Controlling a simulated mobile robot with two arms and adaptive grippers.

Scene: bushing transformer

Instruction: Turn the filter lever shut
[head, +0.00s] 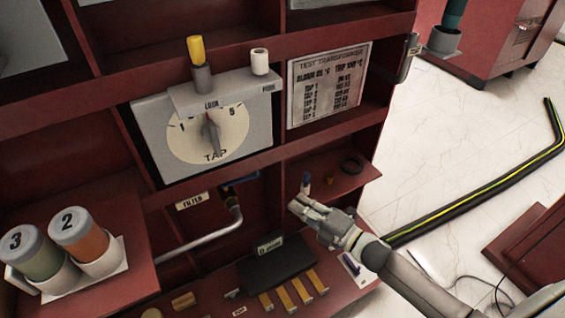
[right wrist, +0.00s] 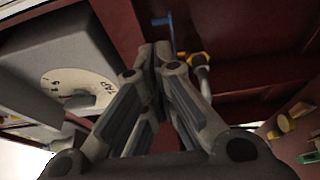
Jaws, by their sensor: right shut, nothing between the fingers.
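The filter pipe (head: 205,240) runs under the "FILTER" label (head: 192,201) in the lower middle bay of the red cabinet. A blue lever (head: 240,181) sits at its upper end, partly in shadow. In the right wrist view the blue lever (right wrist: 171,32) shows just past the fingertips, with a yellow-collared pipe (right wrist: 203,78) to its right. My right gripper (head: 295,205) is shut and empty, in front of the cabinet to the right of the lever. Its fingertips (right wrist: 157,50) look close to the lever in the wrist view; contact cannot be told. My left gripper is out of view.
The tap dial box (head: 150,120) juts out above the filter bay. A small shelf (head: 345,180) with a dark ring is at the right. Canisters (head: 80,235) stand at lower left. A dark block (head: 275,264) and several yellow-brown strips lie on the lower ledge.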

